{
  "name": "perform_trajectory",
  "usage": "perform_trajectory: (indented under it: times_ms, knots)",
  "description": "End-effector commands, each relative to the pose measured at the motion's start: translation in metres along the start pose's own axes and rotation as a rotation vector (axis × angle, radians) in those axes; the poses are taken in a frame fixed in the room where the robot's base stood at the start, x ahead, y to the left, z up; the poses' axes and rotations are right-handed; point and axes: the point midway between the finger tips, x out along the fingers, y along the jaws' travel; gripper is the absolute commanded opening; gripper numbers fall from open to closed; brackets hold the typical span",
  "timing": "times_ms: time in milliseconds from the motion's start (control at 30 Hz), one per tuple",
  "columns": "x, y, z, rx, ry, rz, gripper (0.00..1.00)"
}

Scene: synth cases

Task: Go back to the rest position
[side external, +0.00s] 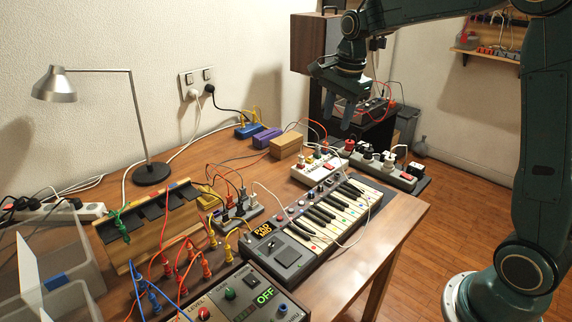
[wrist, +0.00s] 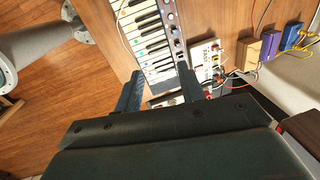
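My gripper (side external: 338,112) hangs in the air above the back right part of the wooden table, past the far end of the keyboard (side external: 318,222). It points down. In the wrist view its two fingers stand apart with a clear gap between them (wrist: 160,72), and nothing is held. The keyboard also shows in the wrist view (wrist: 150,36), beyond the fingertips. No rest position is marked in either view.
A black power strip (side external: 402,178) with plugs and a white module (side external: 313,168) stand below my gripper. Open floor (side external: 455,190) lies right of the table.

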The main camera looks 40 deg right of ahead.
Motion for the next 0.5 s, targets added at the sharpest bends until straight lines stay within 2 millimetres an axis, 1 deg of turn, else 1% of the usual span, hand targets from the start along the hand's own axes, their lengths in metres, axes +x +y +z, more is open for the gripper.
perform_trajectory:
  times_ms: [33, 200, 367, 500]
  knots:
    - [-0.010, 0.009, 0.006, -0.058, 0.001, -0.015, 0.39]
    - [-0.035, 0.039, 0.022, -0.267, 0.010, -0.057, 0.39]
    - [-0.054, 0.070, 0.035, -0.464, 0.024, -0.095, 0.39]
    - [-0.067, 0.098, 0.046, -0.637, 0.040, -0.127, 0.39]
